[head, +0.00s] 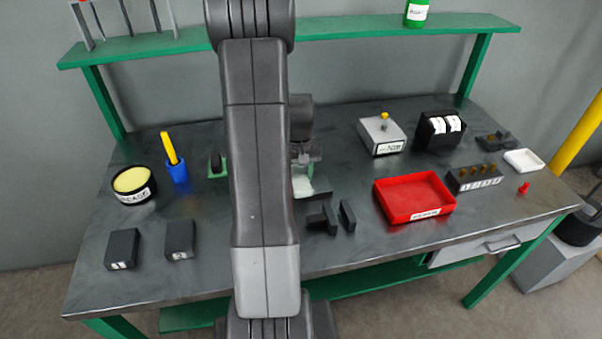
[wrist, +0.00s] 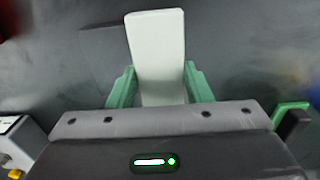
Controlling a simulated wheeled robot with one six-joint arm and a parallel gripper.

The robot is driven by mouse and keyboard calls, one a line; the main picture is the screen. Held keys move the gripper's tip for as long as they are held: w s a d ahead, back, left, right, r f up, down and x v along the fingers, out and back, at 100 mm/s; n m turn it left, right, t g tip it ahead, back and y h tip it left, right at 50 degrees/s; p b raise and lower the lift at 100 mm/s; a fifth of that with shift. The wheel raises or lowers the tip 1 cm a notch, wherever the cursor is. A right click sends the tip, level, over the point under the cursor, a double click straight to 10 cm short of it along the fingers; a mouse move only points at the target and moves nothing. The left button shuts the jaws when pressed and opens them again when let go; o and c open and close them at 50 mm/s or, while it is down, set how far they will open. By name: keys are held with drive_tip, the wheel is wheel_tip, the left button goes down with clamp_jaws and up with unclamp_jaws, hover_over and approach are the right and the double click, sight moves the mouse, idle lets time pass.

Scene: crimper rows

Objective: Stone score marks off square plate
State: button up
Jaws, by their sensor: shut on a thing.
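My gripper (wrist: 160,88) has its green fingers shut on a pale, off-white block (wrist: 157,45), which looks like the stone. The block sticks out beyond the fingers. In the head view the block (head: 303,186) shows beside my arm, low over the bench. A thin dark flat piece, perhaps the square plate (wrist: 103,48), lies partly behind the block in the wrist view. Its edge (head: 320,195) also shows in the head view. Whether block and plate touch, I cannot tell. My arm and the block hide part of the plate. No score marks can be made out.
Dark blocks (head: 348,215) stand in front of the plate, left of a red tray (head: 411,217). A grey box with a yellow knob (head: 382,134) is behind. A green and black item (head: 216,164), a blue cup (head: 177,173) and a round tub (head: 133,193) are left.

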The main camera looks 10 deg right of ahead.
drive_tip(key=r, duration=0.1)
drive_tip(key=r+p, duration=0.1)
drive_tip(key=r, duration=0.1)
drive_tip(key=shift+d+r, duration=0.1)
drive_tip(key=shift+d, duration=0.2)
drive_tip(key=shift+r+p, duration=1.5)
drive_tip(key=shift+r, duration=0.85)
